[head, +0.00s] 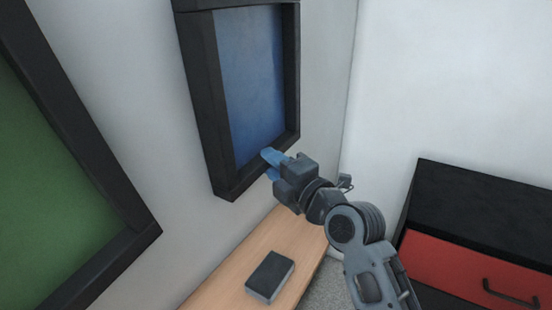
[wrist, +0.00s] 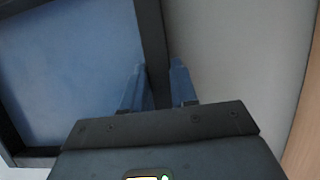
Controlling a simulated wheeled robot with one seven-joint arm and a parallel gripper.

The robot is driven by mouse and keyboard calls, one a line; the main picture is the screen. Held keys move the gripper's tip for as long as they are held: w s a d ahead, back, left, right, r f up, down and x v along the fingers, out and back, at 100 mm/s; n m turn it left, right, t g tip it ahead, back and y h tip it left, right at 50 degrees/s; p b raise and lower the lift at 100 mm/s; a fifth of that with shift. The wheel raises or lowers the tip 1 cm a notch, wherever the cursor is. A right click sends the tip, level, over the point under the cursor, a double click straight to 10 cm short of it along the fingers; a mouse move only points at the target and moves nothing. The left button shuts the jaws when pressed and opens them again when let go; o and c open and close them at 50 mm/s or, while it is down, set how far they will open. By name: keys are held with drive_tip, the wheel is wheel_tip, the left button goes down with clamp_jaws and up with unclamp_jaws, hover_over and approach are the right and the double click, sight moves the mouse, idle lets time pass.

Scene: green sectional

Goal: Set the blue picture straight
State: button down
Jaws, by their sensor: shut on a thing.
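The blue picture (head: 252,85) hangs on the left wall in a thick black frame. Its lower frame rail (head: 235,182) passes by my gripper (head: 268,164). In the wrist view, my gripper's blue fingers (wrist: 157,88) stand on either side of a dark frame bar (wrist: 153,45), with the blue panel (wrist: 75,70) to the left. My gripper is shut on this frame edge. The fingers hide a small part of the rail. The slanted view does not let me tell how far the picture is tilted.
A green picture (head: 40,190) in a black frame hangs at the left. Below is a wooden surface (head: 225,285) with a dark box-like object (head: 270,275). A black cabinet with a red drawer (head: 470,270) stands at the right. The wall corner is close behind my gripper.

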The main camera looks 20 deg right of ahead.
drive_tip(key=shift+s+a+m+p, duration=0.55)
drive_tip(key=shift+s+a, duration=0.2)
drive_tip(key=shift+a, duration=0.25)
drive_tip(key=c, duration=0.9)
unclamp_jaws()
drive_tip(key=shift+s, duration=0.1)
drive_tip(key=b+v, duration=0.2)
drive_tip(key=v, duration=0.5)
drive_tip(key=shift+s, duration=0.3)
